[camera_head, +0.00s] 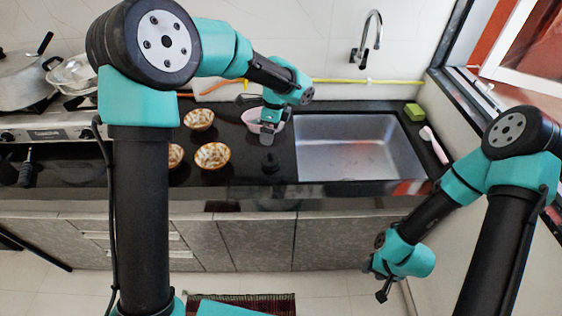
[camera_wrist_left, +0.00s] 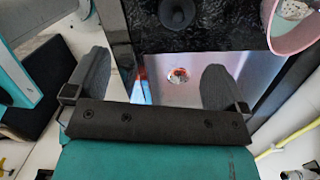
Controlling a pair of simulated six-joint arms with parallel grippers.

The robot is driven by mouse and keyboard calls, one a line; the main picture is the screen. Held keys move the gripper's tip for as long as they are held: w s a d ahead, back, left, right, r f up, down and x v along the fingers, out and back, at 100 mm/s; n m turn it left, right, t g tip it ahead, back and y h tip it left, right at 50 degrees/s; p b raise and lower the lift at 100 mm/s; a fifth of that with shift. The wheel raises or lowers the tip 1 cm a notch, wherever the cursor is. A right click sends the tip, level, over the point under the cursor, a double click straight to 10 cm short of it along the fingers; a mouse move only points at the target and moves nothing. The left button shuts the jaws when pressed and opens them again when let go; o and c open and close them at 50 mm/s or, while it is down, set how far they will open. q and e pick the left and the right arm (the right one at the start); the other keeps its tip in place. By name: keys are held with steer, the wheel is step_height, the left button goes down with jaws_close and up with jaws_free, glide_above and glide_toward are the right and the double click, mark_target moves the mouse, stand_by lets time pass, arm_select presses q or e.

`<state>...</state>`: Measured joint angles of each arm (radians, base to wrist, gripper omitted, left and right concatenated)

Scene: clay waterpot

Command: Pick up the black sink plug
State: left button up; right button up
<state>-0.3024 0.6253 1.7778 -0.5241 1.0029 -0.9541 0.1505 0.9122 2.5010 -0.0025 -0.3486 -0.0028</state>
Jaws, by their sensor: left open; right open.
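The black sink plug (camera_head: 270,161) sits on the dark counter just left of the sink. It also shows at the top of the left wrist view (camera_wrist_left: 177,12), partly cut by the frame edge. My left gripper (camera_head: 268,138) is above the counter near the plug and is empty. In the left wrist view the left gripper's fingers (camera_wrist_left: 155,84) are spread apart, and the plug lies beyond them. My right gripper (camera_head: 381,283) hangs low in front of the cabinets at the right, away from the plug, open and empty.
The steel sink (camera_head: 350,150) is right of the plug. A pink bowl (camera_head: 249,116) stands behind the left gripper. Patterned bowls (camera_head: 212,155) stand to the left. A green sponge (camera_head: 414,111) and a white-and-pink brush (camera_head: 434,145) lie right of the sink.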

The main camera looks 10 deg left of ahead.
mark_target(270, 154)
arm_select(q)
steer(key=w, duration=0.2)
steer(key=w+d+m, duration=0.1)
steer(key=shift+r+t, duration=0.3)
steer(key=f, duration=0.4)
steer(key=a+f, duration=0.1)
steer(key=f, duration=0.3)
steer(key=a+f, duration=0.1)
steer(key=f, duration=0.3)
steer(key=shift+f, duration=0.1)
steer(key=shift+s+a+f, duration=0.1)
steer(key=shift+a+f, duration=0.1)
steer(key=shift+f, duration=1.1)
steer(key=shift+s+a+f, duration=0.1)
steer(key=shift+a+f, duration=0.05)
steer(key=shift+f, duration=1.1)
steer(key=c, duration=0.9)
